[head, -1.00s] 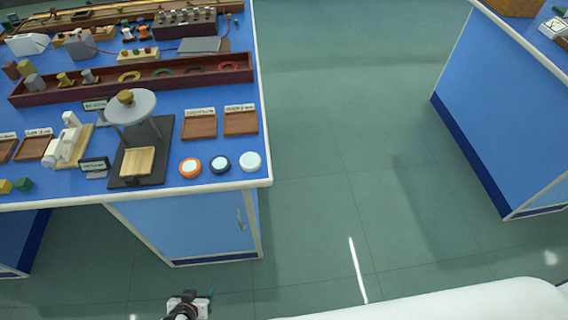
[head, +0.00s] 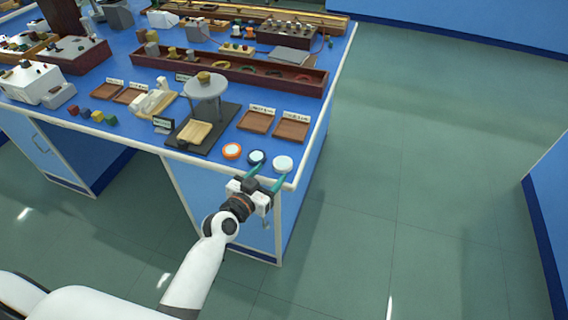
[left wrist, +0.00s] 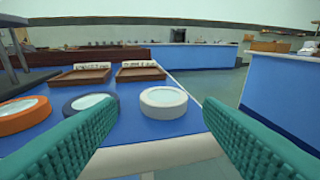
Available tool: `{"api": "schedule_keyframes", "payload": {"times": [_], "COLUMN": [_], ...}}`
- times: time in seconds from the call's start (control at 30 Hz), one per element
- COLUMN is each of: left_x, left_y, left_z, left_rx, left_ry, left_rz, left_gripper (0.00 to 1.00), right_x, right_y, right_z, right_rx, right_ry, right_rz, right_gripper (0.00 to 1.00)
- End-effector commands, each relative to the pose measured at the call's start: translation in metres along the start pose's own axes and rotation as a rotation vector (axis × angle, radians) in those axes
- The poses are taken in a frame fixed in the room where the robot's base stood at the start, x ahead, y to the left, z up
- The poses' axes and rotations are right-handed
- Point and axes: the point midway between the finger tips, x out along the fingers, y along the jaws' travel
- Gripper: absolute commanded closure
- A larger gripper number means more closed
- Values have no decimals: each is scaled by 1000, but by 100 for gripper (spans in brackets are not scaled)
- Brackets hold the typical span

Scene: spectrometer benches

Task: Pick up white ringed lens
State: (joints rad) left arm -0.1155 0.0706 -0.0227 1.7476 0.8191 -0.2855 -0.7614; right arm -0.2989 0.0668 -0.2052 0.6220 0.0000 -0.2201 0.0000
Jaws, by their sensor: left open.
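The white ringed lens (head: 283,163) lies flat near the front right corner of the blue bench. It also shows in the left wrist view (left wrist: 164,102), ahead of and between the two green fingers. My left gripper (head: 266,179) is open and empty at the bench's front edge, just short of the lens and apart from it. The fingers also show in the left wrist view (left wrist: 158,150). A dark blue ringed lens (head: 256,158) and an orange ringed lens (head: 232,151) lie in a row to its left. My right gripper is not in view.
Two labelled wooden trays (head: 291,128) (head: 256,121) lie behind the lenses. A dark stand with a round grey plate (head: 206,88) is to the left. A long wooden rack (head: 220,73) crosses the bench behind. Open floor lies to the right.

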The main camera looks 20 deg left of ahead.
Motion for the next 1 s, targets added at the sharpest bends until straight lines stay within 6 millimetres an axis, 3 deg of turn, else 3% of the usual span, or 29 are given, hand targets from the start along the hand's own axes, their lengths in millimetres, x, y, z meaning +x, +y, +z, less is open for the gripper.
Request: {"api": "schedule_keyframes", "payload": {"times": [0.5, 0.77, 0.97, 1.0], "left_x": [56, 58, 58, 58], "left_y": [-3, -3, -3, -3], "left_z": [-2, -3, -3, -3], "left_rx": [-2, -1, -1, -1], "left_ry": [0, 1, 1, 1], "left_rz": [0, 0, 0, 0], "left_gripper": [39, 39, 72, 73], "right_x": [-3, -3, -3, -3], "right_y": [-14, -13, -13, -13], "right_z": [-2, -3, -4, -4], "right_rx": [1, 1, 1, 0], "right_ry": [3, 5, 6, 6], "right_rz": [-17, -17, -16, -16], "right_gripper": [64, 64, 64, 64]}}
